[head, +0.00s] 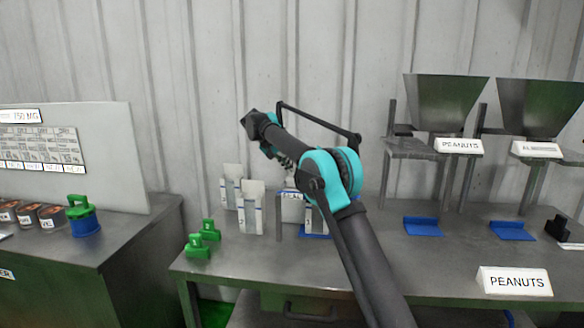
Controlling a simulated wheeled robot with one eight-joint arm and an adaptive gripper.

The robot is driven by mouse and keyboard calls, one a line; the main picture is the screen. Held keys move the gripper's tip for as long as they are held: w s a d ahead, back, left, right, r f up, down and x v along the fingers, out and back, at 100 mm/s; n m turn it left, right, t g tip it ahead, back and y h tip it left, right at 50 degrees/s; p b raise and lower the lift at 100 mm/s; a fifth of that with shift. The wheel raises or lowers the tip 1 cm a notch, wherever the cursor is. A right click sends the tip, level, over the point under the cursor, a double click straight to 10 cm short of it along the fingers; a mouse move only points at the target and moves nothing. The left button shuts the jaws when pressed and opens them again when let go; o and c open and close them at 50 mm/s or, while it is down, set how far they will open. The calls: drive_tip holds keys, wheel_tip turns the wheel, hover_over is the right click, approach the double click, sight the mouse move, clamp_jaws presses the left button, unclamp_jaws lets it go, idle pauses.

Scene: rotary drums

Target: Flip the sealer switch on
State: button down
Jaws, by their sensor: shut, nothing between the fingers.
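My arm reaches up from the lower right, bends at a teal elbow and ends above the left part of the metal table (400,255). My gripper (286,163) is partly hidden behind my forearm and looks shut and empty. Below it stands a grey and white unit with a small label (292,195), which may be the sealer; its label is too small to read. My arm covers part of this unit. No switch can be made out. The gripper appears above the unit, and I cannot tell whether they touch.
White pouches (250,208) stand left of the unit, with green clips (198,246) nearer the front edge. Blue trays (423,226) lie below metal hoppers (446,103). A PEANUTS sign (514,281) is front right. A separate counter (90,255) with a green-handled blue object (83,218) is left.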

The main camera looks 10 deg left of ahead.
drive_tip(key=shift+d, duration=0.1)
drive_tip(key=d, duration=0.4)
drive_tip(key=shift+s, duration=0.1)
idle(0.3)
